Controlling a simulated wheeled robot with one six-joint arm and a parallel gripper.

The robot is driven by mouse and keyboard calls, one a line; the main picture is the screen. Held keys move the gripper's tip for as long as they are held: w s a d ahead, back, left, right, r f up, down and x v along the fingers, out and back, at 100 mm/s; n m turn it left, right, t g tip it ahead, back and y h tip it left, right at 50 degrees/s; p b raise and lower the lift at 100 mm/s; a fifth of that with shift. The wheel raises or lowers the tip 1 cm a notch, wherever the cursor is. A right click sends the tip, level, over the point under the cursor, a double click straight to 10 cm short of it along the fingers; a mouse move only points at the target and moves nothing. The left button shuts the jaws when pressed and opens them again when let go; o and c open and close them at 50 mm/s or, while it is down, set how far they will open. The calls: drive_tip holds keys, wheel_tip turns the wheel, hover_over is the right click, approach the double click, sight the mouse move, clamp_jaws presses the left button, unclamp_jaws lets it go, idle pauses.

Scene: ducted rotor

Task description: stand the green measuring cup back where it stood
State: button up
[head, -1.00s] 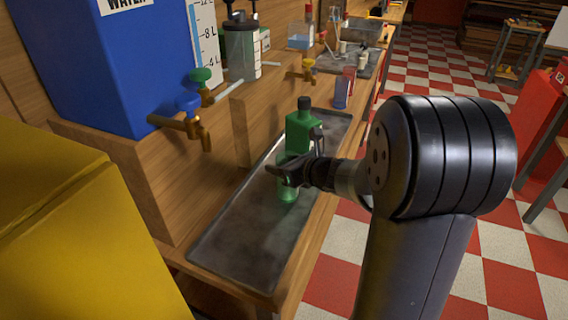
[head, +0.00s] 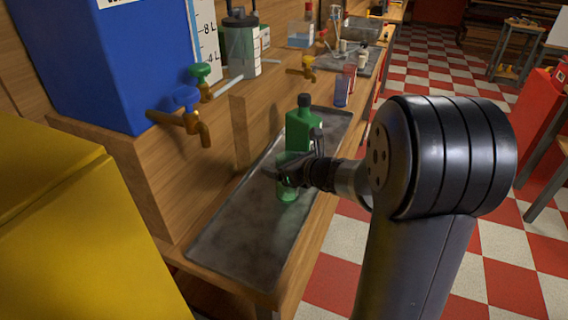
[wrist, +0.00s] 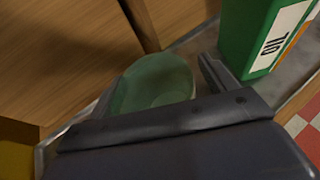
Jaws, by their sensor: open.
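The green measuring cup (head: 287,189) is translucent and stands upright on the dark metal tray (head: 236,232). It also shows in the wrist view (wrist: 155,83), seen from above into its mouth, with its near side hidden behind my gripper. My gripper (head: 290,165) is open at the cup's upper part, with a finger crossing in front of it in the head view. In the wrist view one finger stands to the right of the cup. I cannot tell whether the fingers touch it.
A green oil bottle (head: 303,131) with a black cap stands on the tray just behind the cup, close to my finger. A blue water tank (head: 125,60) with brass taps (head: 192,122) is at the left. The tray's near part is bare.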

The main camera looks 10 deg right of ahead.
drive_tip(key=p+v, duration=0.1)
drive_tip(key=v, duration=0.9)
drive_tip(key=shift+s+d+r, duration=0.15)
drive_tip(key=shift+s+d, duration=0.05)
drive_tip(key=shift+s, duration=0.15)
drive_tip(key=x, duration=1)
drive_tip(key=shift+w+a+r, duration=0.15)
drive_tip(key=shift+w+a, duration=0.1)
drive_tip(key=shift+w, duration=0.15)
drive_tip(key=shift+r, duration=0.1)
